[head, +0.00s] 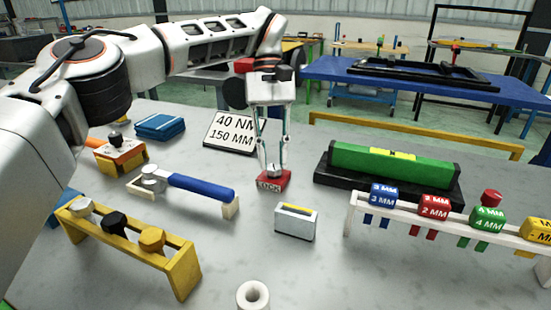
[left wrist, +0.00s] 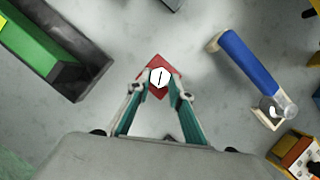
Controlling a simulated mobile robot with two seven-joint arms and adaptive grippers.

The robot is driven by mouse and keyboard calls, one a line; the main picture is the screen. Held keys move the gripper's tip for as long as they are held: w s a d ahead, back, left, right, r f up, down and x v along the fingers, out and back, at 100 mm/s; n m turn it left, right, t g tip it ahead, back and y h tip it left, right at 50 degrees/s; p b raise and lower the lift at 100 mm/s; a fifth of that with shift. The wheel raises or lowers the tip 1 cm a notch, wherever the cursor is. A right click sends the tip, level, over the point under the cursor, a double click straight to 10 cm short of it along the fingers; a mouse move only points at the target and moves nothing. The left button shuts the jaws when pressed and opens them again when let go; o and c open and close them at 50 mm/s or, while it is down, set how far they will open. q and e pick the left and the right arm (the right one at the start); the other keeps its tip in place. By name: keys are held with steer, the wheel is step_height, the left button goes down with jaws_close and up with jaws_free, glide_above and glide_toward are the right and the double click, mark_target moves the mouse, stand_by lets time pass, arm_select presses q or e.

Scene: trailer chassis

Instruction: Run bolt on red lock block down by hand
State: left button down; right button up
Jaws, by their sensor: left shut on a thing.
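The red lock block (head: 272,183), marked LOCK, sits on the grey table in the middle of the head view. It also shows in the left wrist view (left wrist: 157,66). A silver hex-headed bolt (left wrist: 159,78) with a dark line across its head stands on the block. My left gripper (head: 274,170) points straight down over the block, its fingertips shut on the bolt head from both sides. The fingertips in the left wrist view (left wrist: 160,92) sit on either side of the head. The bolt's shank is hidden. My right gripper is in neither view.
A blue-handled wrench (head: 190,185) lies on supports left of the block. A yellow rack (head: 185,270) with bolts stands front left. A white box (head: 296,222), a green level (head: 390,165) and a tag rack (head: 440,217) stand to the right. A sign (head: 231,133) stands behind.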

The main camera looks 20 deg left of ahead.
arm_select(q)
steer(key=shift+r, duration=0.35)
steer(key=c, duration=1.8)
jaws_free()
steer(key=shift+f, duration=0.1)
